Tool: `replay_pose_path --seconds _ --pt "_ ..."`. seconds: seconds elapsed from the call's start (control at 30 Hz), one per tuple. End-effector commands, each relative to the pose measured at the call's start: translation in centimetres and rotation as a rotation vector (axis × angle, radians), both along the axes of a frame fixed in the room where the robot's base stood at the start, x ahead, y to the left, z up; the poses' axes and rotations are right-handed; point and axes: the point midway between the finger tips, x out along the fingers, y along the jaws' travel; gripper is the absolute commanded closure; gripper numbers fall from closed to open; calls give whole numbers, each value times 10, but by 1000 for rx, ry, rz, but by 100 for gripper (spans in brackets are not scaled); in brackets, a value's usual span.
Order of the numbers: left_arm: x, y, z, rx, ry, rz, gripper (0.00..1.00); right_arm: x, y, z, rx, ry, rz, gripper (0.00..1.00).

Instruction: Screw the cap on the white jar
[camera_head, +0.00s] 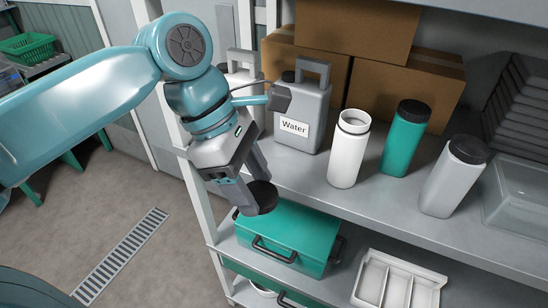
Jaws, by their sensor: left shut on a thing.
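The white jar (347,152) stands upright and uncapped on the upper shelf, its open mouth facing up. My left gripper (247,192) is shut on a black cap (260,198). It holds the cap in front of the shelf edge, to the left of the white jar and apart from it. The fingers hide part of the cap. My right gripper is not in view.
A green jar (401,145) and a grey jar (452,180), both black-capped, stand right of the white jar. A grey water canister (299,105) stands behind left. Cardboard boxes (402,92) are behind. A green toolbox (285,240) and a white divided tray (396,287) sit below.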

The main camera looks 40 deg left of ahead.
Motion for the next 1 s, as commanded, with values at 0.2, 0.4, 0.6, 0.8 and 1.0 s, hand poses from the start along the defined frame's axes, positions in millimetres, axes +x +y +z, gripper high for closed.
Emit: replay_pose_path --seconds 0.2,0.4,0.6,0.8,1.0 --pt "-42 -11 0 -1 -2 -3 70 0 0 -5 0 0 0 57" --pt "-58 -14 0 -1 0 0 70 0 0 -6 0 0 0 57" --pt "-59 -14 0 -1 1 1 70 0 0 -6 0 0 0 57" --pt "-59 -14 0 -1 1 1 70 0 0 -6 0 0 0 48" --pt "-59 -14 0 -1 1 1 70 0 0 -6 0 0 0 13"
